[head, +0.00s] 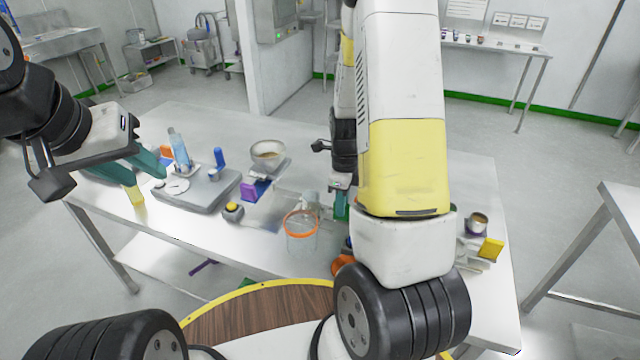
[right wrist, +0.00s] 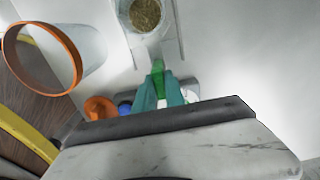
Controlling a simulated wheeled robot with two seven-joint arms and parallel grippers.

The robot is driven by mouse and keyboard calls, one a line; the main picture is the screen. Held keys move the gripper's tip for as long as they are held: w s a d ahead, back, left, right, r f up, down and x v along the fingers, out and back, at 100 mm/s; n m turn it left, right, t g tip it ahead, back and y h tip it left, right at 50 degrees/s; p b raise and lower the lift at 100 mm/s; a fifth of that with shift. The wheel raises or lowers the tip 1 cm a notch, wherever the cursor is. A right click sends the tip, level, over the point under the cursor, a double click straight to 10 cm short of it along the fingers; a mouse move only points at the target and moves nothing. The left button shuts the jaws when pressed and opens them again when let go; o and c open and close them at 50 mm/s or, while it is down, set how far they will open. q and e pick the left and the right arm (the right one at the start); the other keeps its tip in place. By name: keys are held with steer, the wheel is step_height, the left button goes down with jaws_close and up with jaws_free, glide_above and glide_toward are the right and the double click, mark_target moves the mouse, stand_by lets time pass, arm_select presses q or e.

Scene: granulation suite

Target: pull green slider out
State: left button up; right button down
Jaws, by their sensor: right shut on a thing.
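The green slider (right wrist: 158,68) shows as a small bright green piece between the fingertips of my right gripper (right wrist: 160,84) in the right wrist view. The teal fingers are shut on it, and they cover its lower part. In the head view my right gripper (head: 341,203) points down at the table's front part, partly behind my own arm; the slider cannot be told apart from the fingers there. My left gripper (head: 150,162) hangs empty above the table's left end, away from the slider; its finger gap is unclear.
An orange-rimmed clear beaker (head: 301,228) stands close left of my right gripper. A cup of granules (right wrist: 145,14) is beyond the slider. A grey scale-like plate (head: 197,192), a bowl (head: 268,152) and a yellow-topped knob (head: 233,210) are further left. The table's right middle is clear.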

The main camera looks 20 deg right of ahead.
steer(key=shift+d, duration=0.2)
steer(key=c, duration=1.4)
jaws_free()
steer(key=shift+s, duration=0.15)
steer(key=shift+r, duration=3.95)
